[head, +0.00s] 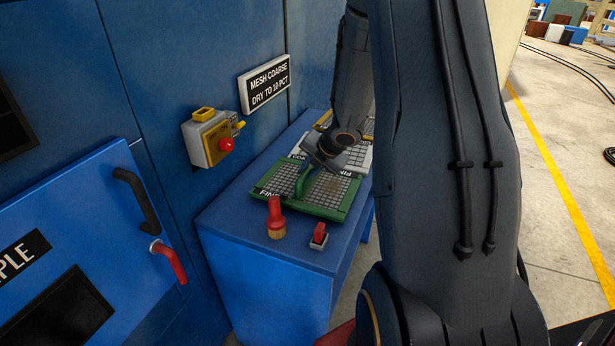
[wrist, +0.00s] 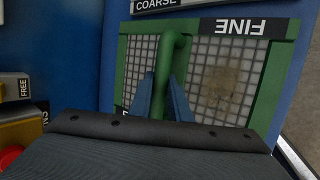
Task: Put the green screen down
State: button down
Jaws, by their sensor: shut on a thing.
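The green screen (head: 327,190) is a flat mesh panel in a green frame, marked FINE, with a raised green bar handle across its middle. It lies over the top of the blue bench (head: 232,222); I cannot tell whether it touches the bench. My gripper (head: 312,168) is shut on the handle, with my arm coming down from behind. The wrist view shows my blue fingers (wrist: 162,92) on either side of the handle and a brown smudge on the mesh of the green screen (wrist: 204,62).
A pale-framed screen (head: 358,158) lies behind, partly hidden by my arm. A red-handled brush (head: 275,218) and a small red switch (head: 319,236) stand near the front edge. A wall sign (head: 264,79) reads MESH COARSE, DRY TO 10 PCT. A grey box with a red button (head: 210,138) sticks out.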

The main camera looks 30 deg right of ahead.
jog(key=shift+f, duration=0.75)
jog(key=shift+f, duration=0.1)
jog(key=c, duration=1.7)
grip_release()
jog(key=shift+o, duration=0.2)
